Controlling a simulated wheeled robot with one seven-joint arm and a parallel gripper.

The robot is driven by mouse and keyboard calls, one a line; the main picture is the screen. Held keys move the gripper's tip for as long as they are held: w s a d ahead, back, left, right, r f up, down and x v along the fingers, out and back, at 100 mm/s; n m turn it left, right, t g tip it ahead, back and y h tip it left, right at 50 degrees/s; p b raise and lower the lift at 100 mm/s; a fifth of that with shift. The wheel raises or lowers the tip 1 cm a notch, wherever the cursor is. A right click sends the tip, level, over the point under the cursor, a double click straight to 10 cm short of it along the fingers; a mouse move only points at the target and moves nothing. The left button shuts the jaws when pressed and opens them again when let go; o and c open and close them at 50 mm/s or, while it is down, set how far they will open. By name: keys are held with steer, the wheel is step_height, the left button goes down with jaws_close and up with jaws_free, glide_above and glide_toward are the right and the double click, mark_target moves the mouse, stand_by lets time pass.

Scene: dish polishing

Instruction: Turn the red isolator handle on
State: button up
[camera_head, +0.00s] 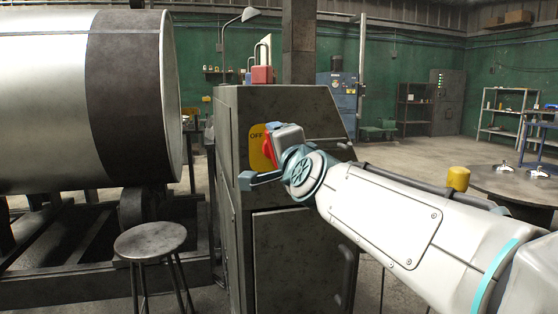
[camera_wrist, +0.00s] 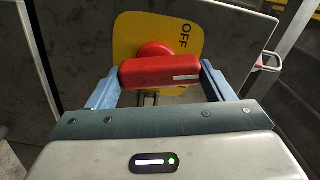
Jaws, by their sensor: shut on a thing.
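The red isolator handle (camera_wrist: 160,73) sits on a yellow plate (camera_wrist: 128,32) marked "OFF" in the wrist view. The handle's bar lies crosswise between my two blue fingers, one at each end. My gripper (camera_wrist: 162,82) is shut on the handle. In the head view the yellow plate (camera_head: 257,148) is on the front of a grey cabinet (camera_head: 290,185), and a small part of the red handle (camera_head: 267,144) shows. My gripper (camera_head: 262,155) is at the plate, and my wrist hides the handle's right side.
A round metal stool (camera_head: 150,240) stands left of the cabinet. A large metal cylinder (camera_head: 60,100) on a frame is at the far left. A round table (camera_head: 500,184) is at the right. Open floor lies behind, toward the shelves (camera_head: 412,105).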

steer(key=shift+m+b, duration=0.4)
steer(key=shift+m, duration=1.2)
steer(key=o, duration=1)
